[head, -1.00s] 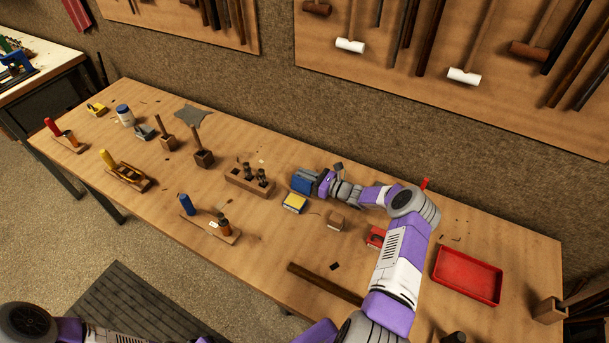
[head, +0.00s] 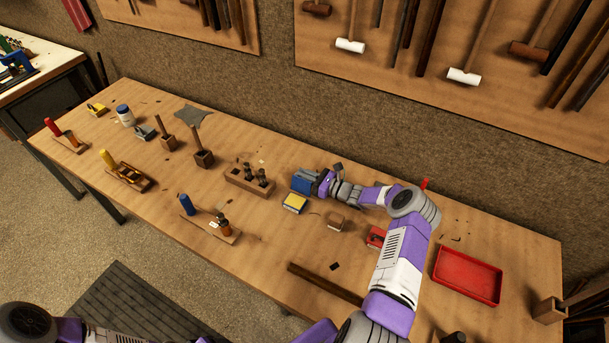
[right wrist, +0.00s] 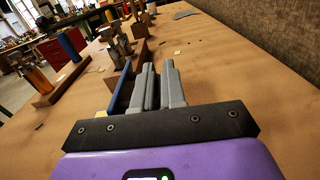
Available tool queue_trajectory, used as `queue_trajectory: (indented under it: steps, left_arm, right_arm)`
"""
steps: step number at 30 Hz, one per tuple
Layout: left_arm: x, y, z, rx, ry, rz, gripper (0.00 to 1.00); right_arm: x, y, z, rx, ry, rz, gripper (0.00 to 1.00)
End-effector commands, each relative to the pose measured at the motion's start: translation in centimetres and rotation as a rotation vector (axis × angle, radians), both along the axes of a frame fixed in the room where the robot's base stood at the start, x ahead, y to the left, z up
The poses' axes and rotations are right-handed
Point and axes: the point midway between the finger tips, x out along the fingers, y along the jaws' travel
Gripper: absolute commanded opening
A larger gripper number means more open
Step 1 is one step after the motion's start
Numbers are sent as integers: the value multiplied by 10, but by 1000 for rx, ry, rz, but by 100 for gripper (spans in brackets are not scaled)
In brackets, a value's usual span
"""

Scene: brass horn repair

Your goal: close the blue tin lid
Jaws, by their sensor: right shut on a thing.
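The blue tin (head: 302,182) stands on the workbench just right of the wooden block with metal parts. My right gripper (head: 327,183) is at its right side, touching or very close. In the right wrist view a thin blue panel with a dark face (right wrist: 122,88), which looks like the tin's raised lid, stands upright just left of the grey fingers (right wrist: 160,85). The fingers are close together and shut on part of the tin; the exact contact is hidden. My left gripper is out of view; only part of the left arm shows at the lower left.
A yellow-topped box (head: 294,203) sits just in front of the tin. The wooden block (head: 250,183) stands to its left. A small brown block (head: 337,221), a red box (head: 376,236) and a red tray (head: 468,275) lie to the right. The bench front is partly clear.

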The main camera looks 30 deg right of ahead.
Motion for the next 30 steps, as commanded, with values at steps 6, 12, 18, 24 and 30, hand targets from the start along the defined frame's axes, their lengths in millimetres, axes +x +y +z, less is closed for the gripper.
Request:
queue_trajectory:
  steps: [6,12,18,24,30]
  left_arm:
    - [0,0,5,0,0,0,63]
    - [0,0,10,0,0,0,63]
    - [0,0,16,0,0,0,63]
    - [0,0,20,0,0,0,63]
    - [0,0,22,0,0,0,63]
  right_arm:
    - [-3,3,5,-92,-43,-2,0]
    - [-7,11,11,-223,-112,0,0]
    - [-11,19,15,-352,-178,0,0]
    - [-14,25,18,-451,-231,0,0]
    - [-16,28,18,-510,-261,0,0]
